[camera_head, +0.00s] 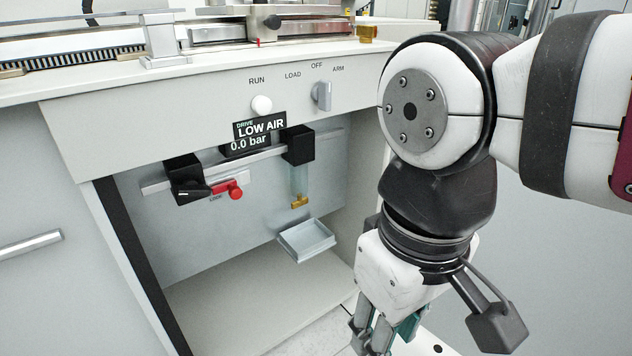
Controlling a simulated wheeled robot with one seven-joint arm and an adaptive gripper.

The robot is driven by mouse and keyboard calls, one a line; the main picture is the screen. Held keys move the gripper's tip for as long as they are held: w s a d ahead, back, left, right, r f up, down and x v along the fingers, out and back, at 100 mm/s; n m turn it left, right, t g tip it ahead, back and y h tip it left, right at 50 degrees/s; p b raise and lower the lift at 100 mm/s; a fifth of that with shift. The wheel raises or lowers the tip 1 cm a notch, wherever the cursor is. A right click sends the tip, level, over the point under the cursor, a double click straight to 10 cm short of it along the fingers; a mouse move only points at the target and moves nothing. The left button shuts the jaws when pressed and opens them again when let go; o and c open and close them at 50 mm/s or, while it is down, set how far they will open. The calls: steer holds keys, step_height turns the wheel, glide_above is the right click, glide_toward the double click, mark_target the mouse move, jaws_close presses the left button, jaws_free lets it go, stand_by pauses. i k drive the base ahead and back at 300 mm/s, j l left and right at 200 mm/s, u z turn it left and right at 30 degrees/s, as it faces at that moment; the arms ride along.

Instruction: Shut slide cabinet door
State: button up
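A grey-white cabinet stands in front of me with an open compartment (265,239) under its control panel. A flat grey door panel (80,290) with a horizontal bar handle (31,244) is at the left of the opening. A dark strip runs along the opening's left edge. I cannot tell for sure that this panel is the sliding door. My gripper (372,345) points down at the lower right, in front of the opening's right side and well apart from the handle. Its fingertips are cut off or hidden at the bottom edge, so its opening is unclear.
Inside the compartment are a red valve lever (232,189), a clear bowl with a brass fitting (299,201) and a small tray (306,240). The panel above has a white button (261,105), a grey knob (322,95) and a "LOW AIR 0.0 bar" display (259,130). Machinery sits on top.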

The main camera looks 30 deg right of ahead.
mark_target(565, 266)
steer(key=z, duration=3.95)
steer(key=i+l+z, duration=0.2)
steer(key=z, duration=0.15)
steer(key=i+l+z, duration=0.1)
steer(key=i+z, duration=0.25)
steer(key=i+j+u, duration=0.15)
steer(key=i+u, duration=0.15)
steer(key=u, duration=0.15)
steer(key=i+u, duration=0.3)
steer(key=u, duration=0.2)
steer(key=i+u, duration=0.45)
steer(key=i+l+u, duration=0.15)
steer(key=u, duration=0.35)
steer(key=i+j+u, duration=0.2)
steer(key=i+u, duration=0.25)
steer(key=i+j+u, duration=0.1)
steer(key=i+u, duration=0.7)
steer(key=u, duration=0.15)
steer(key=i+u, duration=0.2)
steer(key=i, duration=0.5)
steer(key=i+u, duration=0.15)
steer(key=i, duration=0.5)
steer(key=i+l+u, duration=0.2)
steer(key=i, duration=0.5)
steer(key=i+l+u, duration=0.1)
steer(key=u, duration=3.35)
steer(key=l, duration=0.1)
